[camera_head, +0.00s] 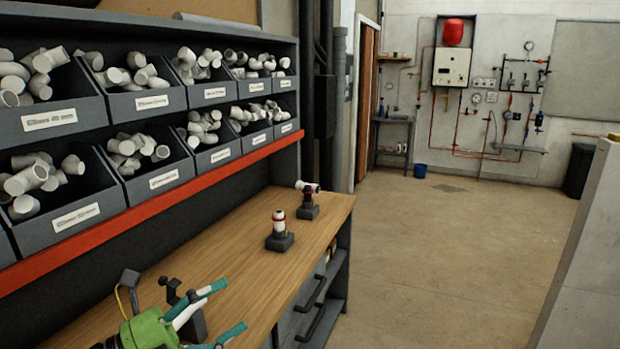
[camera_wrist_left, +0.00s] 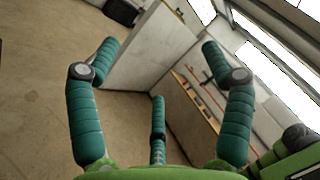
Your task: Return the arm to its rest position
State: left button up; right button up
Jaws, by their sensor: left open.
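My left gripper (camera_head: 232,305) is green with teal fingers and shows at the bottom left of the head view, in front of or over the wooden workbench (camera_head: 225,245). Its fingers are spread and point to the right. In the left wrist view, the left gripper (camera_wrist_left: 158,62) has its teal fingers wide apart with nothing between them. Beyond them are bare floor and a pale partition. My right gripper is in neither view.
Grey bins (camera_head: 155,102) of pale pipe fittings line the rack above the bench. Two small fittings on dark bases, one nearer (camera_head: 279,240) and one farther (camera_head: 308,208), stand on the bench. A pale partition (camera_head: 588,255) is at the right. The floor (camera_head: 450,255) between is clear.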

pick_arm(q)
jog(key=a+f+n+t+y, duration=0.2)
jog(key=a+f+n+y, duration=0.45)
jog(key=n, duration=0.65)
jog(key=a+f+n+t+y, duration=0.35)
jog(key=f+n+y, duration=0.45)
jog(key=n+y, duration=0.35)
jog(key=s+d+f+n+g+h, duration=0.1)
jog(key=s+d+f+n+g, duration=0.15)
jog(key=s+f+g, duration=0.65)
jog(key=s+d+f+n+g+h, duration=0.15)
jog(key=s+f+n+g, duration=0.3)
jog(key=s+f, duration=0.8)
jog(key=s+f+g+b, duration=0.1)
jog(key=s+f+b, duration=0.15)
jog(key=f, duration=1.15)
jog(key=s+f+g+b, duration=0.15)
jog(key=f+b, duration=0.25)
jog(key=f, duration=1)
jog(key=s+a+f+b, duration=0.2)
jog(key=s+f+b, duration=0.1)
jog(key=s+f, duration=1.2)
jog(key=shift+a+f+m+y, duration=0.2)
jog(key=shift+f+m+y, duration=0.25)
jog(key=shift+f, duration=0.2)
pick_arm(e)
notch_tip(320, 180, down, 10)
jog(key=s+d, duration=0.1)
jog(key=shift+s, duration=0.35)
